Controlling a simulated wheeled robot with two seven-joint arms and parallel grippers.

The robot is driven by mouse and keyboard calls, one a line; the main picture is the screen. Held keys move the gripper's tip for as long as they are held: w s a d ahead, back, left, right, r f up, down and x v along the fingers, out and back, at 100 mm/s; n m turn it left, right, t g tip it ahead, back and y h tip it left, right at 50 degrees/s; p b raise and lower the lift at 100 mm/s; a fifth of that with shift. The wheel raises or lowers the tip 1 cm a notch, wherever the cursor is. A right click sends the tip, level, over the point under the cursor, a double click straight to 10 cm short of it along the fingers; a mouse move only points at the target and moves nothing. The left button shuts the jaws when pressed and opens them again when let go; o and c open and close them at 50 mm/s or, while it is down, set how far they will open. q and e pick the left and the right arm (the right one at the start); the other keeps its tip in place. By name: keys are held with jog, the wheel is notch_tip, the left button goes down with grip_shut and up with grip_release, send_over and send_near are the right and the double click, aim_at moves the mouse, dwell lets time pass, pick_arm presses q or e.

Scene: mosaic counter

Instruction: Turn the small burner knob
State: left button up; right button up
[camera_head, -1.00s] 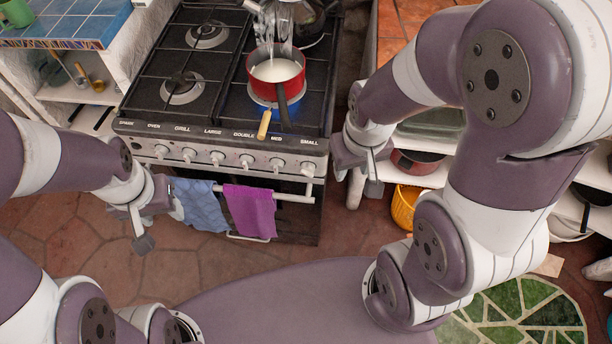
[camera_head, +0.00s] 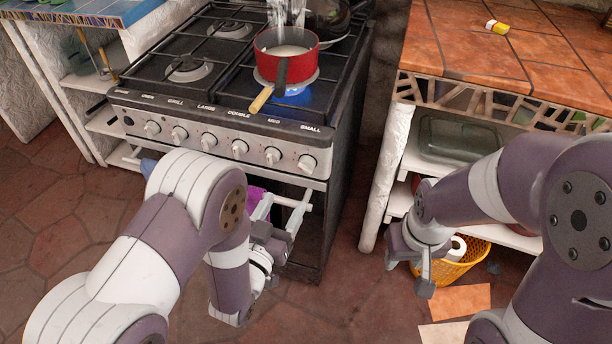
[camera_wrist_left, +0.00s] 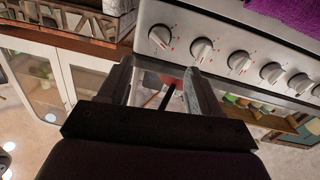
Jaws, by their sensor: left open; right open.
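The small burner knob (camera_head: 307,162) is the rightmost knob on the stove's front panel, under the label SMALL. In the left wrist view, which looks flipped, it is the leftmost knob (camera_wrist_left: 160,37). My left gripper (camera_head: 283,207) is open and empty, in front of the oven and below the knob, not touching it. In the left wrist view its fingers (camera_wrist_left: 163,85) point up toward the panel, with the small knob just beyond them. My right gripper (camera_head: 408,272) is open and empty, low by the shelves to the right of the stove.
A red pot (camera_head: 286,60) sits over a lit blue flame, its handle reaching toward the panel. Several other knobs line the panel. An oven rail with a purple towel (camera_wrist_left: 285,14) lies near my left gripper. A tiled counter (camera_head: 500,50) and yellow basket (camera_head: 455,262) are at right.

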aim_at(303, 170)
pick_arm(q)
jog(key=b+x, duration=0.1)
jog(key=x, duration=0.9)
jog(key=shift+w+d, duration=0.15)
jog(key=shift+w, duration=0.1)
jog(key=c, duration=1)
